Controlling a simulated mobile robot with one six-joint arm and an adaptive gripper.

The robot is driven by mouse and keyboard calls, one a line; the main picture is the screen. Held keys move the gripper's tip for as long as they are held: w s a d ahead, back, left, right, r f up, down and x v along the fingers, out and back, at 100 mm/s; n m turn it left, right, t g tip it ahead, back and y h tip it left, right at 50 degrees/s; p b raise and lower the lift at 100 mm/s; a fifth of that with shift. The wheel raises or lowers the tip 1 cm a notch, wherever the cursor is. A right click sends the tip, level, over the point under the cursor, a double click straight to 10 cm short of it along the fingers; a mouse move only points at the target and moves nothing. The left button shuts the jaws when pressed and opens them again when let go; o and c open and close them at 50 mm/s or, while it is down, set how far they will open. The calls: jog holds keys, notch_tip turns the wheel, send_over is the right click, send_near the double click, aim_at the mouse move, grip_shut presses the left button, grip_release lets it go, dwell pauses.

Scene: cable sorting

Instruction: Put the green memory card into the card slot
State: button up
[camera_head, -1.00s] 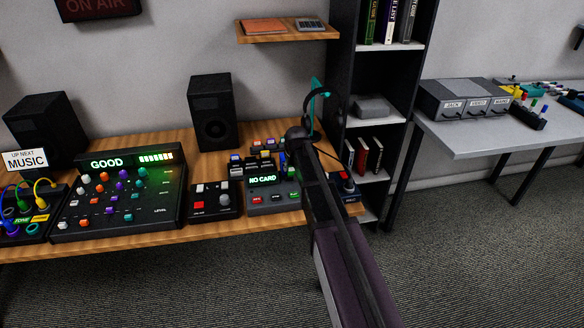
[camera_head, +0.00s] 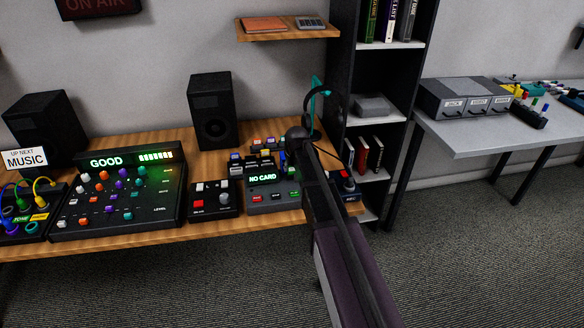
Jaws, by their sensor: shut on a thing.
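My gripper (camera_head: 288,160) hangs at the end of my arm, over the right part of the wooden desk. Its fingers are small and dark in this view and are shut on the green memory card. A small green patch (camera_head: 291,172) shows just below them; the card's outline is mostly hidden. The card reader (camera_head: 272,198) stands below the gripper, with a lit green display reading NO CARD. Its card slot is hidden or too small to make out. The gripper is close to the reader's upper right side; I cannot tell whether card and reader touch.
Several small coloured cards or blocks (camera_head: 236,157) stand behind the reader. A small button box (camera_head: 213,199) and a mixer (camera_head: 118,198) are to its left. A black speaker (camera_head: 213,112) stands behind. A dark bookcase (camera_head: 343,70) rises at the right.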

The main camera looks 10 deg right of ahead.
jog(key=shift+f, duration=0.3)
dwell(0.5)
jog(key=o, duration=0.9)
jog(key=shift+o, duration=0.7)
jog(key=shift+r, duration=0.1)
jog(key=shift+r+p, duration=3.3)
jog(key=shift+r, duration=0.15)
